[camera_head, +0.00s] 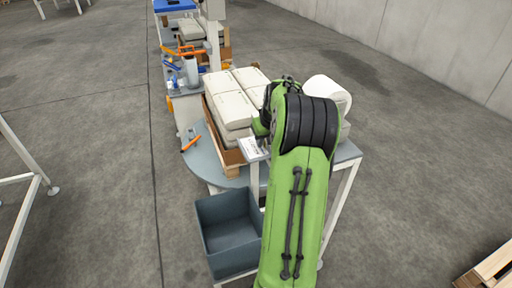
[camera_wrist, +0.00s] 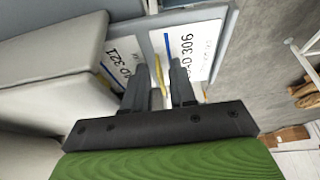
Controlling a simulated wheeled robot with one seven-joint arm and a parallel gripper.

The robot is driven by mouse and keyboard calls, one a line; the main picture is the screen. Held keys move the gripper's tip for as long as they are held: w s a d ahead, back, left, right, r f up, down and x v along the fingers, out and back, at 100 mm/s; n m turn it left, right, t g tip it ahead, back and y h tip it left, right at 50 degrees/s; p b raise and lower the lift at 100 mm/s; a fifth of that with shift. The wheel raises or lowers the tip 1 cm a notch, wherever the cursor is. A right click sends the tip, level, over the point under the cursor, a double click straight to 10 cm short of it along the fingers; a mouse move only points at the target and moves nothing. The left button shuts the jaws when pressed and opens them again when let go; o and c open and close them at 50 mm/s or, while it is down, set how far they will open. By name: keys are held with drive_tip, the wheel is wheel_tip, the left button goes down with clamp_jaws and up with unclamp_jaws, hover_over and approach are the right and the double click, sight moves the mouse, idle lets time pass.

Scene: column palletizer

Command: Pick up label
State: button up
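In the wrist view, a white label card (camera_wrist: 196,48) with a blue stripe reads "306" in part. A second white label card (camera_wrist: 122,58) reads "321" in part and lies to its left, partly hidden by a finger. My gripper (camera_wrist: 158,78) has its two dark fingers apart in front of the cards. A thin yellow strip (camera_wrist: 160,68) shows between the fingers; I cannot tell whether anything touches them. In the head view, a white card (camera_head: 252,148) shows beside my green arm, which hides the gripper.
Pale sacks (camera_head: 232,103) are stacked on a wooden pallet on the grey table (camera_head: 207,160), left of my arm. A white roll (camera_head: 328,92) stands behind my arm. A grey bin (camera_head: 230,228) is in front of the table. An orange-handled tool (camera_head: 190,143) lies on the table's left side.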

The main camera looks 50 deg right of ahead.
clamp_jaws()
